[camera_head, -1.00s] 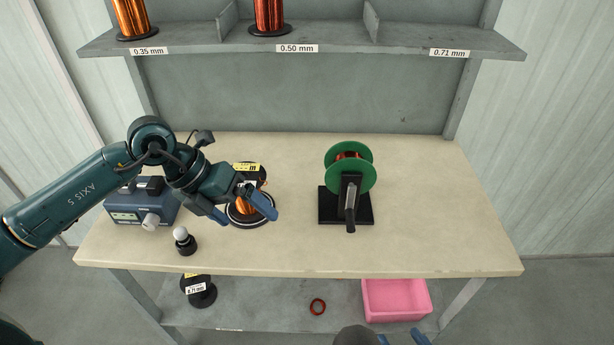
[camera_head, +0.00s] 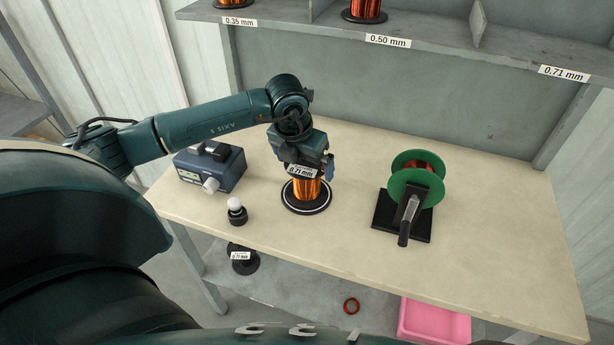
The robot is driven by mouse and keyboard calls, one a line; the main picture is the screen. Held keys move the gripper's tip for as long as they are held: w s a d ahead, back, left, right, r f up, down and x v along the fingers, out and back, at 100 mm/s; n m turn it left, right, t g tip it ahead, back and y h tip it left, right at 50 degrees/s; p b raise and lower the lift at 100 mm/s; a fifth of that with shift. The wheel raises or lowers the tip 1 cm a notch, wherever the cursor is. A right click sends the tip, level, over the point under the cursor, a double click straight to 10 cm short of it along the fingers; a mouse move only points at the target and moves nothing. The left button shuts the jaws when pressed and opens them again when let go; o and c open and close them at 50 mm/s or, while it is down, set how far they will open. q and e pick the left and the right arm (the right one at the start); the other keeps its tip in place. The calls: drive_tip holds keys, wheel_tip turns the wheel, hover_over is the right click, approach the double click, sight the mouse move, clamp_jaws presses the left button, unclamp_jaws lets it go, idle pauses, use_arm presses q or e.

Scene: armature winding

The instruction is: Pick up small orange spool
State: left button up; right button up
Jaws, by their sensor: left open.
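An orange copper-wire spool (camera_head: 308,192) stands upright on the bench, left of the middle, on a round black base with a pale ring. A "0.71 mm" label (camera_head: 302,171) shows at its upper end. My left gripper (camera_head: 312,168) is open at the top of this spool, pointing down. One blue finger shows at the spool's right side; the other finger is mostly hidden. The gripper covers the spool's top, and I cannot tell whether the fingers touch it. My right gripper is not in view.
A green spool on a black stand with a crank (camera_head: 415,190) stands to the right. A blue-grey box (camera_head: 210,168) and a small black knob with white top (camera_head: 236,210) stand left. Wire spools (camera_head: 365,10) sit on the upper shelf.

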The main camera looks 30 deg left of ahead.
sight(306, 191)
use_arm(q)
drive_tip(key=p+x, duration=0.1)
drive_tip(key=x, duration=0.4)
drive_tip(key=shift+s+d, duration=0.1)
drive_tip(key=shift+d, duration=0.05)
drive_tip(key=shift+c, duration=0.3)
drive_tip(key=c, duration=1.4)
drive_tip(key=shift+r, duration=0.15)
drive_tip(key=shift+c, duration=0.4)
